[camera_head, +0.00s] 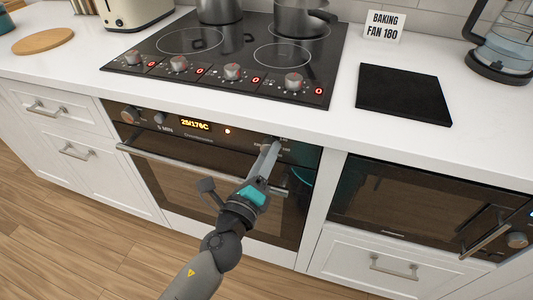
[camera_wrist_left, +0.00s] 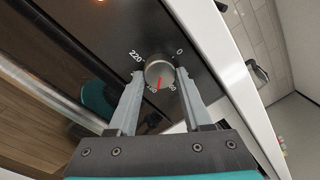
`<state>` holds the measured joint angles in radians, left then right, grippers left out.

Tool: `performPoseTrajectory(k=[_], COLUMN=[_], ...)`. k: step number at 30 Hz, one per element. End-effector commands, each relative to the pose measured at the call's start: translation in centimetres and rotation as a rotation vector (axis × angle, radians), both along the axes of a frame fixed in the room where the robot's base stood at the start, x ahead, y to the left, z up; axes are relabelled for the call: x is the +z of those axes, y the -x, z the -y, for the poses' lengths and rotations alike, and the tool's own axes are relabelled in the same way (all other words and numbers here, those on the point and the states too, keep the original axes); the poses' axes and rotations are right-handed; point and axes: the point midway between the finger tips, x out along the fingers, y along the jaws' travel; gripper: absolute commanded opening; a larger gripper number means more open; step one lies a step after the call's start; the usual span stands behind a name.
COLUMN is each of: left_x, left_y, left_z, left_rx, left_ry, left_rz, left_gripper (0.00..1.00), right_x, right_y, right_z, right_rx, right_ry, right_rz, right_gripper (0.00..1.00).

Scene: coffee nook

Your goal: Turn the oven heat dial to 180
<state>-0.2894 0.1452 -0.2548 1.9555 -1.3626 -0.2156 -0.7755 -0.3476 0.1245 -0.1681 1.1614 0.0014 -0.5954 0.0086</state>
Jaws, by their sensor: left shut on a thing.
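The oven heat dial (camera_wrist_left: 158,70) is a round silver knob on the dark oven panel. Its red pointer aims downward in the left wrist view, between partly hidden marks; 220 and 0 are legible. My left gripper (camera_head: 274,146) reaches the right end of the oven panel, and its fingers hide most of the dial in the head view. In the left wrist view the fingers (camera_wrist_left: 160,74) are shut on the dial from both sides. The oven display (camera_head: 195,125) glows orange and seems to read 25/176C. My right gripper is out of view.
The oven handle (camera_head: 180,163) runs below the panel. Two other oven knobs (camera_head: 127,117) are at its left. The hob (camera_head: 232,55) above has several red-lit knobs and pots. A microwave (camera_head: 420,205) is at right.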

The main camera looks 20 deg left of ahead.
Motion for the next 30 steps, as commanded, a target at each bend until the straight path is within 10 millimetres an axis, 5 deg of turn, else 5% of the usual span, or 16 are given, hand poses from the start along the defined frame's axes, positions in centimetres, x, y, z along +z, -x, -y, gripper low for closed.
performPoseTrajectory(k=[26, 27, 30], left_x=[0.20, 0.20, 0.19], left_y=[-0.10, -0.10, -0.09], left_z=[0.04, 0.04, 0.03], left_rx=[-0.001, -0.001, -0.001], left_ry=[-0.169, -0.169, -0.168], left_rz=[0.011, 0.011, 0.011], left_gripper=[0.00, 0.51, 0.62], right_x=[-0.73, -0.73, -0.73], right_y=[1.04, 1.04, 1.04], right_z=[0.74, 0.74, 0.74], right_rx=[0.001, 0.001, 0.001], right_ry=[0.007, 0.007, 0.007], right_rz=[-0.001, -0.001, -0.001], right_gripper=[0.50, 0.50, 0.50])
